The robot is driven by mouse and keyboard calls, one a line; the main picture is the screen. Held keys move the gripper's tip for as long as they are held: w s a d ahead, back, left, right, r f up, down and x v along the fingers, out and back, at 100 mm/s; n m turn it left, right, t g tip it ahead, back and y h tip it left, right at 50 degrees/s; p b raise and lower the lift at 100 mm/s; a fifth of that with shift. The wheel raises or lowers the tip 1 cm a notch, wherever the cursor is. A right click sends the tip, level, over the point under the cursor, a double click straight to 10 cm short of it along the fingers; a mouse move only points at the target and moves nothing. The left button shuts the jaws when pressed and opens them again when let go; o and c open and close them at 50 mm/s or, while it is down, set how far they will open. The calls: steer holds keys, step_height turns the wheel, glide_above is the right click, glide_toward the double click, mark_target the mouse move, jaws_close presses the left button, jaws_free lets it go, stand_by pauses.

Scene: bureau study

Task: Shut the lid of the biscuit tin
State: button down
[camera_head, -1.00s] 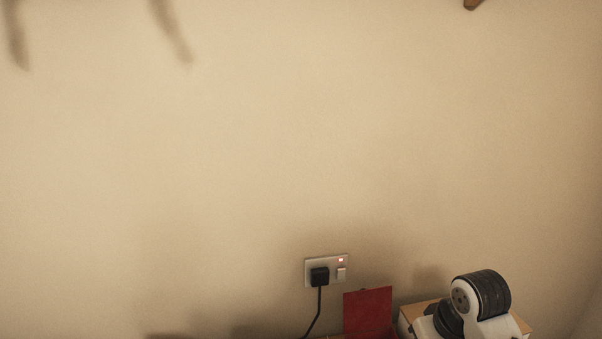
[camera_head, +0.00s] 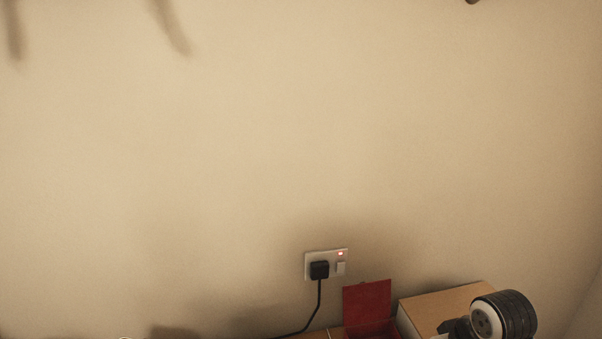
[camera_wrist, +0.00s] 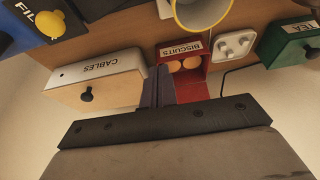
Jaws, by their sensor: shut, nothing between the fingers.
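The red biscuit tin (camera_wrist: 204,60) stands open in the wrist view, its BISCUITS label upside down and round biscuits visible inside. Its red lid (camera_wrist: 190,91) is raised on the wall side. In the head view the lid (camera_head: 367,302) stands upright above the partly visible tin (camera_head: 372,330). My gripper (camera_wrist: 160,72) is shut and empty. In the wrist view its fingers show beside the lid and tin, between them and the cables box; whether they touch the lid I cannot tell. The fingers are out of the head view.
The cables box (camera_wrist: 98,74) with a black knob stands close beside the tin.

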steer(key=s+d+f, duration=0.1)
steer(key=s, duration=0.6)
steer(key=shift+s+d+b, duration=0.25)
steer(key=shift+s+b, duration=0.1)
steer(key=shift+b, duration=0.05)
